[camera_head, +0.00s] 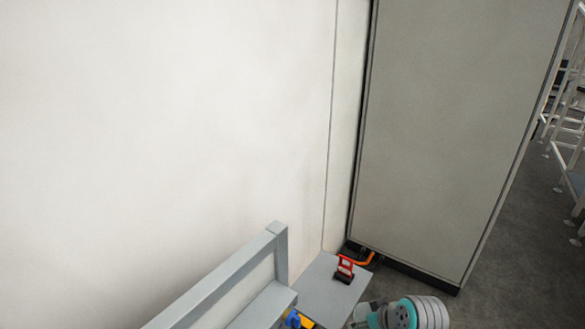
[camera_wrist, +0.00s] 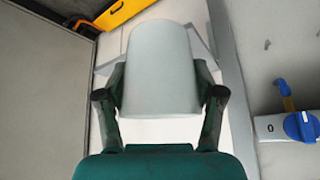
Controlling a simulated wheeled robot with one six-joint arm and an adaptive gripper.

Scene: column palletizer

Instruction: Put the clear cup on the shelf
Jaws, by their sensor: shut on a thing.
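The cup (camera_wrist: 160,60) looks pale grey and translucent in the wrist view. It sits between the two dark green fingers of my gripper (camera_wrist: 160,88), which are shut on its sides. A pale flat surface (camera_wrist: 133,130) lies behind the cup; I cannot tell whether the cup touches it. In the head view, a grey flat shelf-like surface (camera_head: 318,290) is at the bottom centre, with a small red and black object (camera_head: 344,269) on it. My teal and white arm end is at the bottom right there, and the cup cannot be made out clearly.
A grey frame (camera_head: 225,275) stands left of the shelf-like surface, with a blue and yellow item (camera_head: 297,319) near it. A tall grey panel (camera_head: 450,130) stands behind. The wrist view shows a blue knob (camera_wrist: 300,126) at right and a yellow-orange object (camera_wrist: 122,12) at top left.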

